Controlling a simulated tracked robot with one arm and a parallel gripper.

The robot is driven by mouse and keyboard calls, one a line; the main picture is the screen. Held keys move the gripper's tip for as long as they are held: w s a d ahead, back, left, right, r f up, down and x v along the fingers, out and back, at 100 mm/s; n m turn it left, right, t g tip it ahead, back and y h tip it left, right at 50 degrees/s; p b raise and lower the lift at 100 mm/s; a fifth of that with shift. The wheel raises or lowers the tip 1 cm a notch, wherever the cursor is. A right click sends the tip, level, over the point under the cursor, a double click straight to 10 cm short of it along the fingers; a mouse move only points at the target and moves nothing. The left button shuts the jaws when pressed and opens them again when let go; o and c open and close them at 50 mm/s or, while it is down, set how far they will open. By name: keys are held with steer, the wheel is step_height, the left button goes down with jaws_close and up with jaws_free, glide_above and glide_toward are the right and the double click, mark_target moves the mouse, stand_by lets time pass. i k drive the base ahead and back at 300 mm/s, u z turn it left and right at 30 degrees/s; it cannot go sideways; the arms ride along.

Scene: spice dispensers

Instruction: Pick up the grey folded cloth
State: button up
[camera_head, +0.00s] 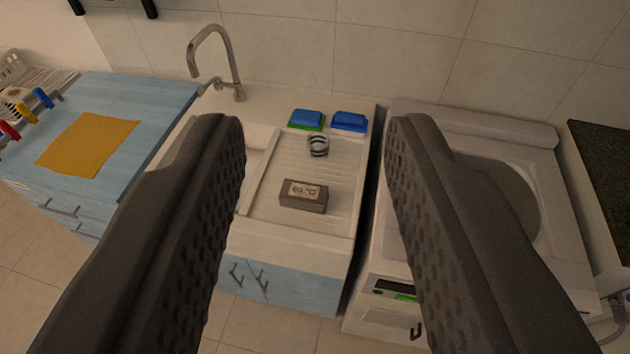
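My gripper (315,122) is open, its two dark textured fingers wide apart with nothing between their pads. Beyond and below it, between the fingers in the picture, a grey-brown folded block (304,206) with a pale label on top lies on the ribbed white drainboard (275,217). It looks like the grey folded cloth, but its material is hard to tell. My gripper appears well above it and does not touch it. A small grey-and-white striped roll (318,146) lies behind it.
Two blue-topped sponges (349,121) lie behind the roll. A curved tap (234,65) stands at the back left. A yellow cloth (88,144) lies on the blue counter at left. A white washing machine (400,257) stands right of the sink unit, across a dark gap.

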mark_target(304, 196)
steer(key=u, duration=0.15)
steer(key=i, duration=0.3)
steer(key=z, duration=1)
steer(key=k, duration=1.15)
steer(key=u, duration=0.95)
steer(key=i, duration=1.65)
